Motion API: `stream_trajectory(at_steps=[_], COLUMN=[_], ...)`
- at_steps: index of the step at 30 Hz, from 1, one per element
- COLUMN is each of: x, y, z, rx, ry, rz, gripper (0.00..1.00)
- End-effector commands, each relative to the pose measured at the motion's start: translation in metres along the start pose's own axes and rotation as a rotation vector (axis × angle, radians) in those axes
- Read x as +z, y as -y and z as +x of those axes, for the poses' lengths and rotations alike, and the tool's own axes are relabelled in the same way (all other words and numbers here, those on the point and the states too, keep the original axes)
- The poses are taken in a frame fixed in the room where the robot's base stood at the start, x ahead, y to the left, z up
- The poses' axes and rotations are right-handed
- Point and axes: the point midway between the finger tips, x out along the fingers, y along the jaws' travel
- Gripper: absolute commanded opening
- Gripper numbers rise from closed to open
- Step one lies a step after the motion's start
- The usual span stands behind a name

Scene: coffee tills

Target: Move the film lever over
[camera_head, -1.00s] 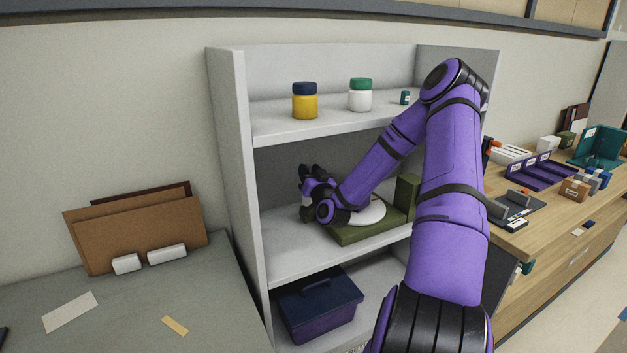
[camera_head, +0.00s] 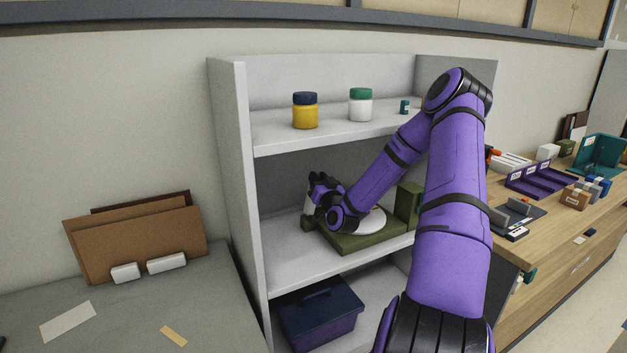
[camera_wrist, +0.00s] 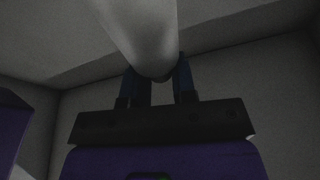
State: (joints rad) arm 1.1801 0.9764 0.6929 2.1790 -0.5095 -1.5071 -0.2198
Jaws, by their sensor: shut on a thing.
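An olive-green device with a flat base (camera_head: 362,241) stands on the middle shelf of the grey shelf unit. It has a white disc (camera_head: 376,219) on top and an upright green block (camera_head: 408,202) at its right. My gripper (camera_head: 317,180) is at the device's left end, low over the base. In the wrist view a pale rounded bar, which looks like the film lever (camera_wrist: 142,35), runs down between the fingers of my gripper (camera_wrist: 160,86), which are shut on it. My wrist and forearm hide part of the disc and base in the head view.
A yellow jar (camera_head: 305,112) and a white jar (camera_head: 360,106) stand on the shelf above. A dark blue box (camera_head: 320,312) is on the shelf below. The unit's left side wall (camera_head: 238,190) is close to my gripper. A wooden counter with trays is at right.

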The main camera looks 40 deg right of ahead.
Motion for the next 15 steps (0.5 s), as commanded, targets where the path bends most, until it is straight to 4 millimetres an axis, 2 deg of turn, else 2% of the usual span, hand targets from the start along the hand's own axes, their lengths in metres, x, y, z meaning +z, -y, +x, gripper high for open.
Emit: stream_trajectory(at_steps=[6, 15], x=[-0.0012, -0.002], y=[-0.0105, -0.0107], z=[0.0004, 0.0009], rx=[0.001, 0.0], ry=[-0.001, -0.003], rz=[-0.002, -0.002], gripper=[0.12, 0.12])
